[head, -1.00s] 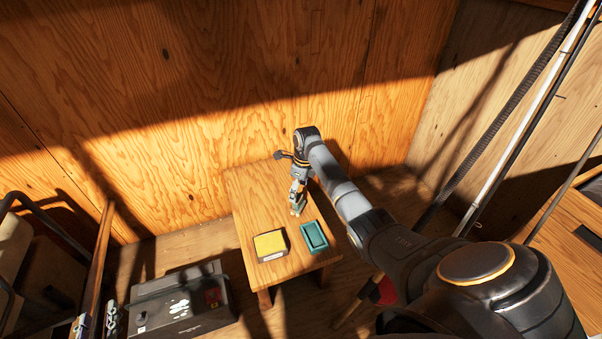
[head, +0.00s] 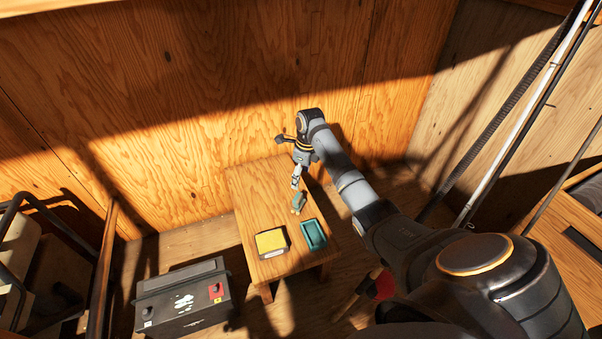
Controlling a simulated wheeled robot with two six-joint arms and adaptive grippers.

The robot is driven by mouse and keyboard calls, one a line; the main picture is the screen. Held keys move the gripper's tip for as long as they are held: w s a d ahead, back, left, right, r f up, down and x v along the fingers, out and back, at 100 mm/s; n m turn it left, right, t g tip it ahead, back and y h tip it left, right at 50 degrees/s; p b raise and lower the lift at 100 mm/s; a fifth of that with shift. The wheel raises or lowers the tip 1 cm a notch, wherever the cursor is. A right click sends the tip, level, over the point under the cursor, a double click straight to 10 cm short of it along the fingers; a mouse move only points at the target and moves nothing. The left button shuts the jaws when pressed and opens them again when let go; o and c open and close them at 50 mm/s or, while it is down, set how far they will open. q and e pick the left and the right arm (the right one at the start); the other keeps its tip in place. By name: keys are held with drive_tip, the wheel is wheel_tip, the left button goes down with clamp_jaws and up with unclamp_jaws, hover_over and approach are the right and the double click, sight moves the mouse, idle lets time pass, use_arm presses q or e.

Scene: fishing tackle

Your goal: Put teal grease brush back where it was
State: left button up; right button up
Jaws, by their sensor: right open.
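The teal grease brush (head: 299,203) is on the small wooden table (head: 254,192), behind the teal tray (head: 314,234). My right gripper (head: 296,186) is open just above and behind the brush, pointing down. A small gap seems to show between the fingertips and the brush. The teal tray lies near the table's right front edge and looks empty. My left gripper is not in view.
A yellow box (head: 270,243) lies left of the tray on the table. A black battery-like case (head: 182,298) stands on the floor at the left front. The table's left back part is clear. Rods (head: 515,125) lean at the right.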

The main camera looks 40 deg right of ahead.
drive_tip(key=s+a+f+n+t, duration=0.3)
drive_tip(key=s+a+f+n, duration=0.5)
drive_tip(key=a+n, duration=0.45)
drive_tip(key=s+a+f+n, duration=0.2)
drive_tip(key=s+n, duration=0.7)
drive_tip(key=s, duration=0.1)
drive_tip(key=s+a+f+n, duration=0.2)
drive_tip(key=s+a+n, duration=0.1)
drive_tip(key=s+n, duration=0.5)
drive_tip(key=s, duration=0.3)
drive_tip(key=shift+s+a+n+t+y, duration=0.2)
drive_tip(key=shift+n+t+y, duration=0.1)
drive_tip(key=shift+n+t, duration=0.1)
drive_tip(key=shift+f, duration=0.1)
